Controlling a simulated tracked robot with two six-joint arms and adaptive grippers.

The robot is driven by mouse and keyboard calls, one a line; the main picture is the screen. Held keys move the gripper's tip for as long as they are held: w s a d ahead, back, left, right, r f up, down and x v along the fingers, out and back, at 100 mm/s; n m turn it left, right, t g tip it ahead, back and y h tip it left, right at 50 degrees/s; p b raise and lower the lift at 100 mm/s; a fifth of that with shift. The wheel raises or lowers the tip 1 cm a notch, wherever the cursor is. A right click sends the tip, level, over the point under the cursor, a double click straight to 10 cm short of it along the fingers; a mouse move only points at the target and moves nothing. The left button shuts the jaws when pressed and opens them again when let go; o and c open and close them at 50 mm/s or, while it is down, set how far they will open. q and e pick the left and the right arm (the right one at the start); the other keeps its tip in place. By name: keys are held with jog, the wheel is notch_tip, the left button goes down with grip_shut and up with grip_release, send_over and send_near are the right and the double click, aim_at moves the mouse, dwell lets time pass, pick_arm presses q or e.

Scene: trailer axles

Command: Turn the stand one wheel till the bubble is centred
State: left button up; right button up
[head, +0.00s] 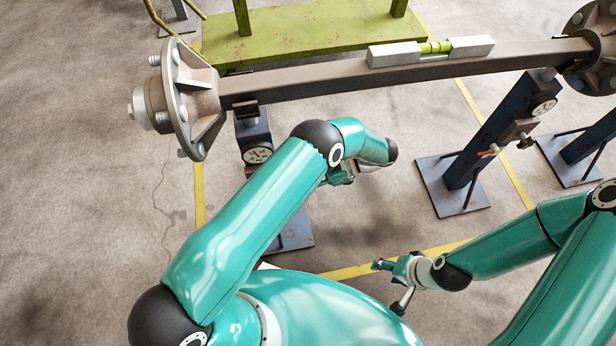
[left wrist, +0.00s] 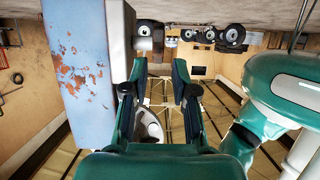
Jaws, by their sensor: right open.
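A grey spirit level (head: 430,52) with a yellow-green vial (head: 436,47) lies on the axle beam (head: 320,82); the bubble is too small to read. A blue stand with a dial (head: 258,155) is under the beam's left end, partly hidden by my left arm. Its wheel is not clearly visible. My left gripper (head: 344,174) is small and partly hidden by its wrist. In the left wrist view its fingers (left wrist: 161,88) are apart and empty beside a rusty blue post (left wrist: 78,65). My right gripper (head: 391,284) is open and empty, low over the floor.
Another blue stand (head: 482,145) with a dial and red-tipped handle is under the beam's right part. A further blue stand (head: 580,150) is at the far right. Hubs (head: 185,98) end the beam. A green bench (head: 310,32) stands behind. Floor between the stands is clear.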

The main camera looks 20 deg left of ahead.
pick_arm(q)
jog(key=shift+v, duration=1.25)
